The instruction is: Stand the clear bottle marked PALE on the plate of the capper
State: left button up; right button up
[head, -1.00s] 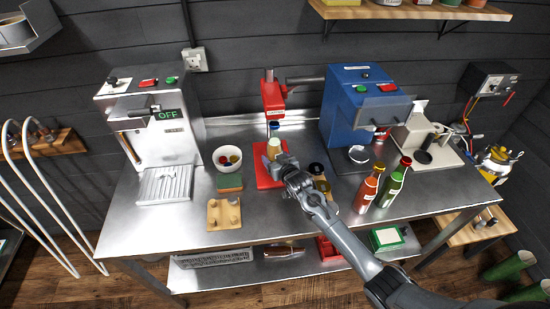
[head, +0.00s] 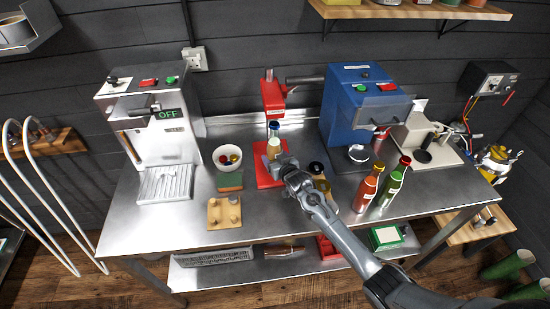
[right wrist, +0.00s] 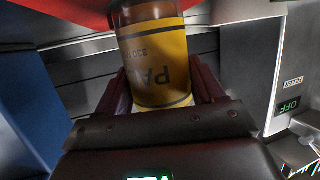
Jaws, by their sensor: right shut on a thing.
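The gripper hides part of the plate. My left gripper is not in view.
A blue machine (head: 362,110) stands right of the capper. A red-brown bottle (head: 367,188) and a green bottle (head: 391,187) stand at the front right; dark-capped bottles (head: 316,168) stand close beside my gripper. A white bowl (head: 228,158) and a sponge (head: 229,181) are left.

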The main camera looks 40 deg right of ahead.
jog(key=shift+r, duration=0.15)
jog(key=o, duration=1.1)
jog(key=shift+f, duration=0.25)
jog(key=v, duration=1.1)
jog(key=s+a+f+g, duration=0.1)
jog(key=s+a+f, duration=0.1)
jog(key=s+a, duration=0.1)
jog(key=s+a+f+n+g+y, duration=0.1)
jog(key=s+a+g, duration=0.1)
jog(key=s+a, duration=0.2)
jog(key=s+a+f+n+g+y, duration=0.1)
jog(key=s+a+f, duration=0.1)
jog(key=s, duration=0.3)
jog(key=shift+s+a+f+g, duration=0.2)
jog(key=shift+a, duration=0.15)
jog(key=shift+s+a+f+g, duration=0.2)
jog(key=shift+a, duration=0.15)
jog(key=s+a+n+g+y, duration=0.1)
jog(key=s+a+g, duration=0.25)
jog(key=s, duration=0.55)
jog(key=s+a+n+g+y, duration=0.15)
jog(key=s+a, duration=0.25)
jog(key=s, duration=0.4)
notch_tip(320, 180, up, 15)
jog(key=p, duration=1.5)
jog(key=shift+s+a+r+g+h, duration=0.2)
jog(key=shift+s+g+h, duration=0.15)
jog(key=shift+s+g, duration=0.1)
